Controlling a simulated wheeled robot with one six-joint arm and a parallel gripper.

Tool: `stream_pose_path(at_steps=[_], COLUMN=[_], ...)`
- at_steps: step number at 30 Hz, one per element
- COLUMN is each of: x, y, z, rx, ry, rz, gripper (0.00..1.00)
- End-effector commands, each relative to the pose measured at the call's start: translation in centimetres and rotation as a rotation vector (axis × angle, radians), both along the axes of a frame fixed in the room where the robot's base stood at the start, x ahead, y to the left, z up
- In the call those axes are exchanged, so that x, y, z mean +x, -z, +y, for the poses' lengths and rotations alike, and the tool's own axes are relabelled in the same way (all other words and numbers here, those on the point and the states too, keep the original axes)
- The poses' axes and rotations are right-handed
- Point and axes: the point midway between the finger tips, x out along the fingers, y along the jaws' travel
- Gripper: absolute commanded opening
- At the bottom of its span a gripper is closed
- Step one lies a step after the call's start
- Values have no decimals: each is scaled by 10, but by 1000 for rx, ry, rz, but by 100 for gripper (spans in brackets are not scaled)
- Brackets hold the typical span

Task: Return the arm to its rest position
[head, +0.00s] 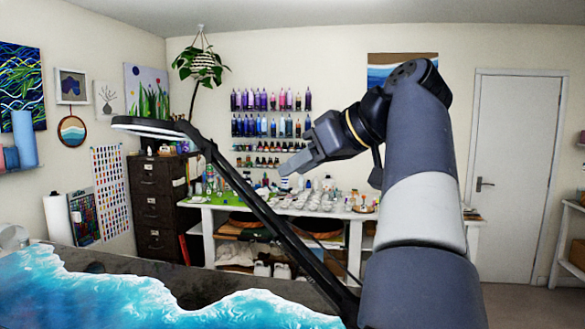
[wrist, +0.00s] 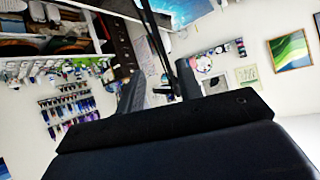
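My arm rises at the right of the head view, bent at the elbow, with the forearm reaching left. My gripper (head: 290,167) is held in the air at mid-picture, pointing left and slightly down, in front of the far workbench. In the wrist view my gripper (wrist: 158,85) shows two dark fingers apart with a gap between them. Nothing is seen held between them. The wrist view is strongly tilted.
A table with a blue-and-white wave resin surface (head: 120,300) fills the lower left. A black lamp arm (head: 255,205) crosses diagonally just left of my arm, ending in a lamp head (head: 150,127). A cluttered workbench (head: 225,212), drawer cabinet (head: 150,200) and door (head: 515,180) stand behind.

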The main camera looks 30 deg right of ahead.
Motion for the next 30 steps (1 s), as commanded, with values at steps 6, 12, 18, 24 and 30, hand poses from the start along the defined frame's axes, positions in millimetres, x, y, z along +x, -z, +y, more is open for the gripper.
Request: stream_pose_path(at_steps=[6,12,18,24,30], x=[10,35,64,84,90], y=[7,24,43,57,64], z=[5,16,28,36,37], rx=[2,3,1,1,-9], ry=[-3,-5,-5,-3,0], rz=[1,2,2,1,28], gripper=[34,34,34,34,34])
